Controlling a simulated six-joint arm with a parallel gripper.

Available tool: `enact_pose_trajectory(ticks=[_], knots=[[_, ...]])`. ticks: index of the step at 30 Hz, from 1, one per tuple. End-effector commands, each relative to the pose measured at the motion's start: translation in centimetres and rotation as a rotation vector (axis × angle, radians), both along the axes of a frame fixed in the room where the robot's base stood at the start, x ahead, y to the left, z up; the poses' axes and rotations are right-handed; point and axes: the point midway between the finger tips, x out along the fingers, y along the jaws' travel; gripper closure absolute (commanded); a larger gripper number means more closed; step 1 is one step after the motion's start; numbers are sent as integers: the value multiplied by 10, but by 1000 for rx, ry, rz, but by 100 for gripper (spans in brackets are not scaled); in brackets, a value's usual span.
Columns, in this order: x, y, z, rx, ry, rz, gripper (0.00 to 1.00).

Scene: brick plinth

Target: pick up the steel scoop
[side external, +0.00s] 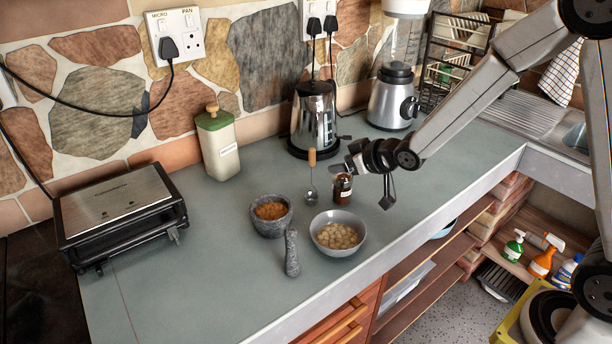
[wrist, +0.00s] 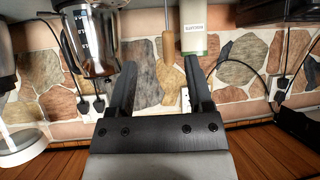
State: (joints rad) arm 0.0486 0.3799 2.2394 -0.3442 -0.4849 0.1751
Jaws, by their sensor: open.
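The steel scoop (side external: 311,192) has a small metal bowl and a light wooden handle (side external: 312,157). It is on the counter behind the mortar; whether it stands or lies is unclear. My gripper (side external: 346,167) is open and empty, just to the right of the scoop, its fingers pointing left. In the upside-down wrist view, a slim wooden handle (wrist: 168,45), apparently the scoop's, shows between and beyond the fingers (wrist: 160,68). The scoop's bowl is not clear there.
A brown jar (side external: 342,188) is just below my gripper. A mortar (side external: 257,226), pestle (side external: 292,252) and bowl (side external: 324,247) stand in front. A kettle (side external: 314,118) and canister (side external: 218,148) stand behind; a grill (side external: 117,212) is at left. The counter between grill and mortar is free.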

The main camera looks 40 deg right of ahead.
Motion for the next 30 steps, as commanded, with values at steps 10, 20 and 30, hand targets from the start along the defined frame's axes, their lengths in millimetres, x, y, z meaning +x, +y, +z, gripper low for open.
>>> enact_pose_trajectory(ticks=[10, 20, 30], knots=[[34, 11, 10, 57, -176, 81, 34], [42, 13, 8, 58, -181, 84, 34], [58, 17, 1, 57, -180, 84, 34]])
